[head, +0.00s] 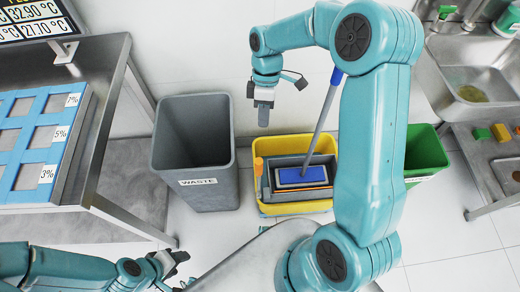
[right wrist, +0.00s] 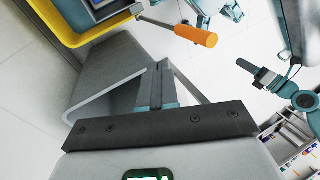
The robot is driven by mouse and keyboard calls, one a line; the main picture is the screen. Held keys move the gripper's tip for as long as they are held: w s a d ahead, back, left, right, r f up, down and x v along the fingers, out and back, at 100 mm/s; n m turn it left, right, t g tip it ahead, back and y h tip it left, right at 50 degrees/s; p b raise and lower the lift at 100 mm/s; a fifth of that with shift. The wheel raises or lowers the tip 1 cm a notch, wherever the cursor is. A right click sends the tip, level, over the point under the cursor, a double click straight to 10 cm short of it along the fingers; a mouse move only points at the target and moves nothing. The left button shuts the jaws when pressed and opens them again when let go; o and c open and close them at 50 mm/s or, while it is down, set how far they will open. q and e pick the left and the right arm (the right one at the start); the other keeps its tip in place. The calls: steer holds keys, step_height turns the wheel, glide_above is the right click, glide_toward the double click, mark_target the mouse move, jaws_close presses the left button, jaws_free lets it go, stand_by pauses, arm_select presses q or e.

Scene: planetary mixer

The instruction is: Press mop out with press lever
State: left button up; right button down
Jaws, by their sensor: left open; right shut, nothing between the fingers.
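The yellow mop bucket (head: 265,146) stands on the floor, with a grey press inside it. The mop (head: 322,118) leans in it, its blue-framed head (head: 303,177) in the press. The press lever shows an orange handle (head: 258,166) at the bucket's left side. In the right wrist view, the orange handle (right wrist: 196,36) lies beyond my fingers. My right gripper (head: 264,117) is shut and empty, pointing down above the bucket's left rear; its fingers (right wrist: 158,72) are apart from the handle. My left gripper (head: 179,266) is open and empty at the lower left, away from the bucket.
A grey waste bin (head: 209,188) stands close to the bucket's left, and a green bin (head: 425,152) to its right. A steel table (head: 112,72) with blue trays is at the left. A sink (head: 470,70) and shelf are at the right. My right arm hides part of the bucket's right side.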

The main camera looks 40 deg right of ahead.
steer(key=s+a+f, duration=0.4)
steer(key=s+f, duration=0.1)
steer(key=f, duration=0.3)
steer(key=shift+a, duration=0.3)
steer(key=shift+f, duration=0.15)
